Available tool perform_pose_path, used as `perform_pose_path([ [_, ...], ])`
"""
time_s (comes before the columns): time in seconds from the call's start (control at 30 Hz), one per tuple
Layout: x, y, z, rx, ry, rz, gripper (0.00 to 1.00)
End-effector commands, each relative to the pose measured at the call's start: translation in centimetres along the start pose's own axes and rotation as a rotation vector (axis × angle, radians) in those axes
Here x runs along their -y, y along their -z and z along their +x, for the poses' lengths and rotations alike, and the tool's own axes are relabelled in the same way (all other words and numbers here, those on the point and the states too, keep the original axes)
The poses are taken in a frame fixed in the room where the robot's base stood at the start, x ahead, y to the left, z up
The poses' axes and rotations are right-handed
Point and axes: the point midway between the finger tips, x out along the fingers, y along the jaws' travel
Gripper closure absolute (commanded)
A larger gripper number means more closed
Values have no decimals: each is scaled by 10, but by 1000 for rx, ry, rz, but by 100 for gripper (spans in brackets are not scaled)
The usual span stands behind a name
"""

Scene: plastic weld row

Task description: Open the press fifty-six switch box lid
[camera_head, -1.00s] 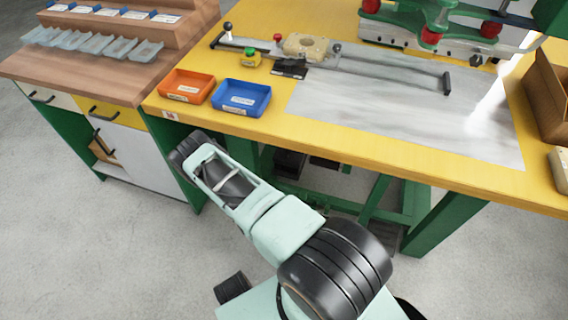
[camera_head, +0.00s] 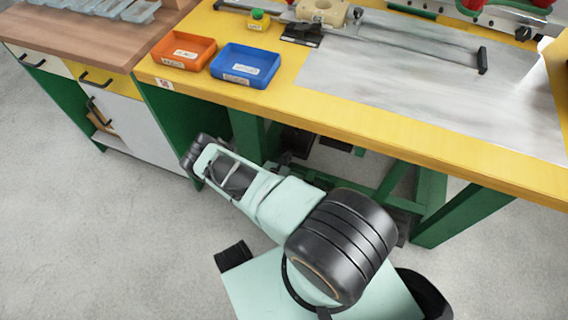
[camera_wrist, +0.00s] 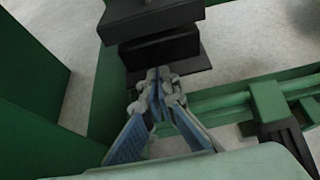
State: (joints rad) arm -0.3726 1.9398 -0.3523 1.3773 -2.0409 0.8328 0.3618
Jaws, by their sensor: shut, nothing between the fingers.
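A dark box (camera_wrist: 160,48) with a wider top part sits under the yellow bench, against the green frame; no label on it is readable. It also shows small in the head view as a dark shape (camera_head: 297,140) behind the bench's front edge. I cannot tell for sure that it is the press fifty-six switch box. Its top part overhangs the front, and the lid looks shut. My gripper (camera_wrist: 158,76) is shut and empty, with its fingertips just in front of the box's lower part. I cannot tell whether they touch it.
Green bench legs and rails (camera_wrist: 235,98) stand close around my gripper. The yellow bench top (camera_head: 400,135) lies above, with an orange tray (camera_head: 184,50), a blue tray (camera_head: 245,65) and a metal plate. A wooden-topped cabinet (camera_head: 165,130) stands left. The grey floor (camera_head: 110,240) is clear.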

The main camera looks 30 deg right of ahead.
Motion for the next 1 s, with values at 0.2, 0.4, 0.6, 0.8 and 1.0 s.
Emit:
perform_pose_path([
  [0.2, -1, -13, 26, 1, 0, 1, 100],
  [0.4, 0, -32, 19, 0, 1, 0, 100],
  [0.6, 0, -38, 16, 0, 1, 0, 100],
  [0.8, 0, -38, 16, 0, 1, 1, 100],
  [1.0, 0, -40, 15, 1, 1, 1, 100],
])
